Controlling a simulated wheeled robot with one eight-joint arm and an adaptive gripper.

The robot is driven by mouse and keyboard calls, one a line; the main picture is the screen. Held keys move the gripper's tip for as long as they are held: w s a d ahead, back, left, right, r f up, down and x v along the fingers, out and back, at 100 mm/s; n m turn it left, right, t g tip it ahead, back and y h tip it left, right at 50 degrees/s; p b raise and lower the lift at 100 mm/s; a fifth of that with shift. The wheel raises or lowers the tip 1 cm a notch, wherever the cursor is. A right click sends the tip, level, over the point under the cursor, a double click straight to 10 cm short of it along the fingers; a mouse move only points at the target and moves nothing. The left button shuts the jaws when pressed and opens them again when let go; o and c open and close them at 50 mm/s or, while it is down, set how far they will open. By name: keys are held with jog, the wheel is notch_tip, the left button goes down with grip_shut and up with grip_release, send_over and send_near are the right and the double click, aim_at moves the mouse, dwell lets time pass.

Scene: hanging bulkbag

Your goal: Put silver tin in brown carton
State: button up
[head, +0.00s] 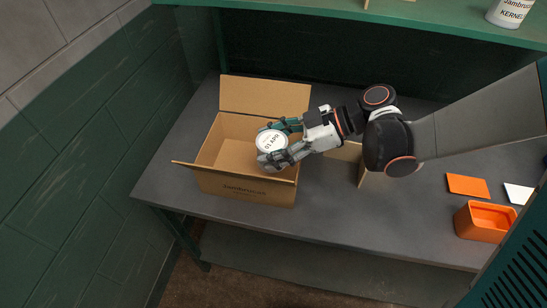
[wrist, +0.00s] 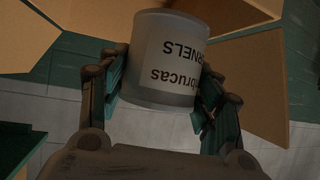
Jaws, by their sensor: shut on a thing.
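The silver tin, a short cylinder with a white printed label, shows in the head view (head: 271,140) and in the wrist view (wrist: 165,60). My gripper (head: 273,143) is shut on it, one finger on each side; the wrist view shows both fingers (wrist: 165,90) against its sides. The brown carton (head: 245,188) stands open on the grey table with its flaps spread. The tin is over the right part of the carton's opening in the head view. I cannot tell whether it is above the rim or below it. The visible part of the carton's floor looks bare.
An orange open box (head: 484,222), an orange flat piece (head: 467,185) and a white flat piece (head: 518,193) are at the table's right. A wooden piece (head: 350,152) stands behind my arm.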

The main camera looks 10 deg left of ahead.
notch_tip(320, 180, down, 6)
jog(key=shift+r+b, duration=0.1)
jog(key=shift+b, duration=0.9)
jog(key=shift+f+b, duration=0.45)
jog(key=shift+s+f, duration=0.1)
jog(key=shift+f, duration=0.05)
jog(key=o, duration=0.9)
jog(key=shift+d, duration=0.1)
